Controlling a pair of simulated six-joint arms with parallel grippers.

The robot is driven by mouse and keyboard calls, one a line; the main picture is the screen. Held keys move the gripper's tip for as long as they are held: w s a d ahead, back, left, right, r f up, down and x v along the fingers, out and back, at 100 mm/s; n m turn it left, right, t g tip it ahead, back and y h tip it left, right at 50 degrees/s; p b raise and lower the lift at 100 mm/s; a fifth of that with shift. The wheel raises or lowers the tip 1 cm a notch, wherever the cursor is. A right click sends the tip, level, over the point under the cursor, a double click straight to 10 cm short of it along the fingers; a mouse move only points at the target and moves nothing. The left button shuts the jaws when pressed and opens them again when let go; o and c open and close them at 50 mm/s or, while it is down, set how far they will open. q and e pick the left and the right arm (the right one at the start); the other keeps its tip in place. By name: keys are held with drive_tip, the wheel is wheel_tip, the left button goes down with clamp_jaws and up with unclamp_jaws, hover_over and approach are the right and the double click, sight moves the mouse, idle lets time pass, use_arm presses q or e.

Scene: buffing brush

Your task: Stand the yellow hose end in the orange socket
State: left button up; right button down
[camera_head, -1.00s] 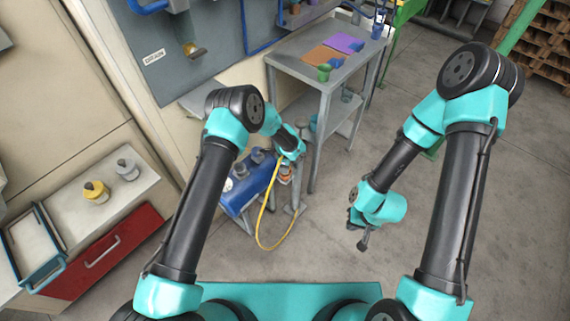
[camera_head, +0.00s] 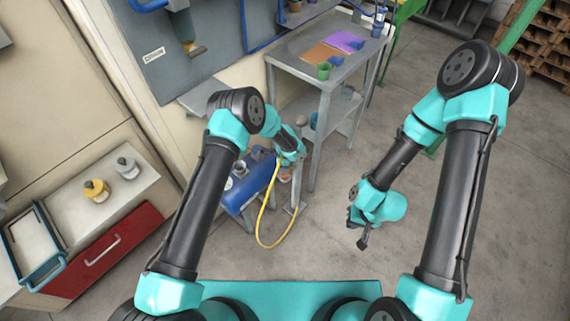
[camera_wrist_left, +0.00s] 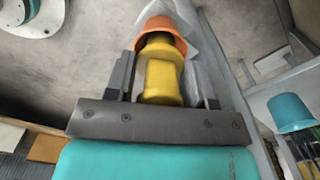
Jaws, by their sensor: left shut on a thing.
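The yellow hose (camera_head: 264,222) hangs in a loop below my left gripper (camera_head: 288,168). In the left wrist view the yellow hose end (camera_wrist_left: 161,78) sits between the two fingers of my left gripper (camera_wrist_left: 160,85), which is shut on it. The orange socket (camera_wrist_left: 160,30) is just beyond the hose end, with its rim at the end's tip. I cannot tell whether the tip is inside it. In the head view the socket (camera_head: 285,176) is mostly hidden below the gripper. My right gripper (camera_head: 362,238) hangs over bare floor, apart from everything; its finger gap is unclear.
A blue tank (camera_head: 246,188) stands left of the socket. A grey table (camera_head: 300,60) with coloured mats and cups is behind. A red-drawer cabinet (camera_head: 110,248) with a yellow bottle (camera_head: 96,190) is at left.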

use_arm(q)
drive_tip(key=o, duration=1.1)
wheel_tip(320, 180, up, 17)
drive_tip(key=shift+r, duration=0.15)
idle(0.6)
drive_tip(key=s+a+f+n+h, duration=0.1)
drive_tip(key=s+a+f+n, duration=0.1)
drive_tip(key=s+a+n, duration=0.5)
drive_tip(key=s+a+f+n+h, duration=0.1)
drive_tip(key=s+a+f+n, duration=0.1)
drive_tip(key=s+a+n, duration=0.5)
drive_tip(key=s+a+f+n+h, duration=0.1)
drive_tip(key=s+a+n, duration=0.6)
drive_tip(key=s, duration=1)
drive_tip(key=shift+a+f+n+t+h, duration=0.4)
drive_tip(key=shift+a+f, duration=0.2)
drive_tip(key=shift+a, duration=0.1)
